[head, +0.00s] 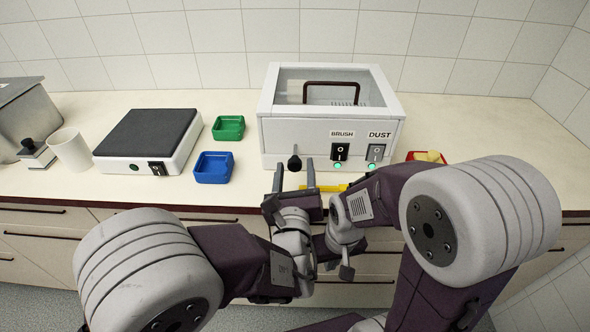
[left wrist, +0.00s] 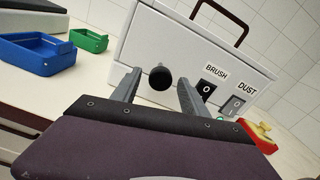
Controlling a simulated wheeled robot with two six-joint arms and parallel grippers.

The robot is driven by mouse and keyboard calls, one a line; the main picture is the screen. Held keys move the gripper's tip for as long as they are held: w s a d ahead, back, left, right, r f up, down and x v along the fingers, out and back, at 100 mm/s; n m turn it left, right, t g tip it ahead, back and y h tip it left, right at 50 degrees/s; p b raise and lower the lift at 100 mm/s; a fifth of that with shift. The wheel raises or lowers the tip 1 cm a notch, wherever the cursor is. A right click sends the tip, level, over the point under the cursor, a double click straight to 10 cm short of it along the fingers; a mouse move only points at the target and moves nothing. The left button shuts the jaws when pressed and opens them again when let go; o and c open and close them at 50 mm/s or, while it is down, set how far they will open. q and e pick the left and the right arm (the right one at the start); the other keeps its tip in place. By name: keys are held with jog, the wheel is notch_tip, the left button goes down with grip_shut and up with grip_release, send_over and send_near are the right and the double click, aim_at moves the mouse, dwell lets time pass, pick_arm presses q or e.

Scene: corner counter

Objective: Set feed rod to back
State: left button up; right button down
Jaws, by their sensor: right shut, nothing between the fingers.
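The feed rod (head: 294,163) ends in a round black knob on the front of the white box (head: 278,135), left of the BRUSH switch. The knob (left wrist: 160,78) also shows in the left wrist view, between the fingertips. My left gripper (head: 294,174) is open, with one grey finger on each side of the knob and a gap to it on both sides. In the left wrist view the fingers (left wrist: 157,88) point at the box front. My right gripper (head: 346,271) is shut and empty, low in front of the counter, partly hidden by my own arm.
The BRUSH switch (head: 340,151) and DUST switch (head: 375,152) sit right of the rod, above lit green lamps. A yellow-handled item (head: 328,188) lies before the box. A blue tray (head: 214,168) and green tray (head: 228,128) stand left, and a red tray (head: 412,156) right.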

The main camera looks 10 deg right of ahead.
pick_arm(q)
jog(key=shift+s, duration=0.1)
jog(key=v, duration=0.9)
